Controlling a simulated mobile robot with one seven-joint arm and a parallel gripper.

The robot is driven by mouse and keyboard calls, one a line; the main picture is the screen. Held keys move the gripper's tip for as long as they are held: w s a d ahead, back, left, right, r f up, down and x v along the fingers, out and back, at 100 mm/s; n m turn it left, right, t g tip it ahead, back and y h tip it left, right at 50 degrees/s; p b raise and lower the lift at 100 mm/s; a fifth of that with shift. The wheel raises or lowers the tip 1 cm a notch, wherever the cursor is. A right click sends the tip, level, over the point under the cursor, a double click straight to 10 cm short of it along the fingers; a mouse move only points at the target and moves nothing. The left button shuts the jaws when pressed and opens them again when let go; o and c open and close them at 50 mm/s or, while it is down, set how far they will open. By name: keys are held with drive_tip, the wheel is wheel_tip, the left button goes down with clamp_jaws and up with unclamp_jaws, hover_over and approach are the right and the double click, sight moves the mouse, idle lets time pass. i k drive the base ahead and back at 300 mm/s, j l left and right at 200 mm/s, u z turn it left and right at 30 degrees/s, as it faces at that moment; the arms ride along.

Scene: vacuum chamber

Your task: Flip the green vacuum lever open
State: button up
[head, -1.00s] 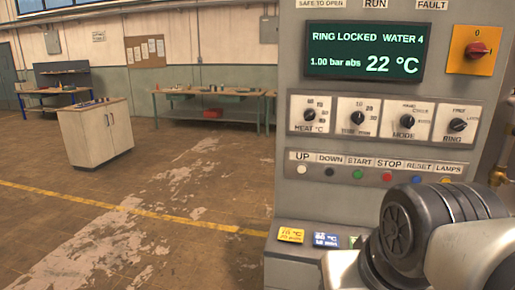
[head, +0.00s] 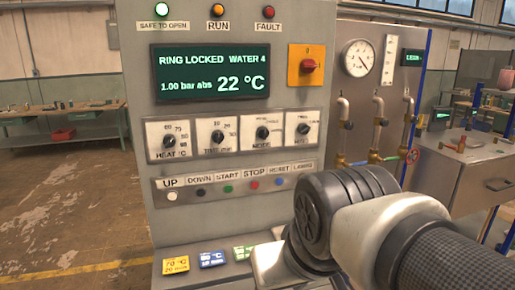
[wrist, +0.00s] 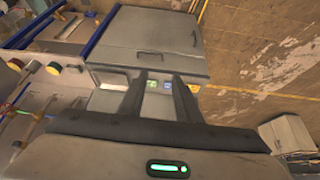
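A side panel with several pipes and valves (head: 379,110) stands right of the control console in the head view. Small coloured handles sit low on its pipes, and a greenish one (head: 387,159) is near the middle pipe. It is too small to tell its exact position or whether it is the vacuum lever. In the wrist view, pipes with coloured parts (wrist: 22,90) show at the left edge. My gripper (wrist: 163,82) shows in the wrist view with its two dark fingers apart and nothing between them. The head view shows my arm but not the fingertips.
The console (head: 232,135) has a screen reading "RING LOCKED WATER 4", 1.00 bar abs, 22 °C. A round gauge (head: 357,58) is above the pipes. A metal cabinet (head: 470,175) stands at right. Floor at left is open.

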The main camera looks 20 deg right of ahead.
sight(392, 159)
drive_tip(key=i+l+z, duration=0.15)
drive_tip(key=l+z, duration=0.15)
drive_tip(key=i+l+z, duration=0.15)
drive_tip(key=l+z, duration=0.15)
drive_tip(key=i+l+z, duration=0.3)
drive_tip(key=k+l, duration=0.1)
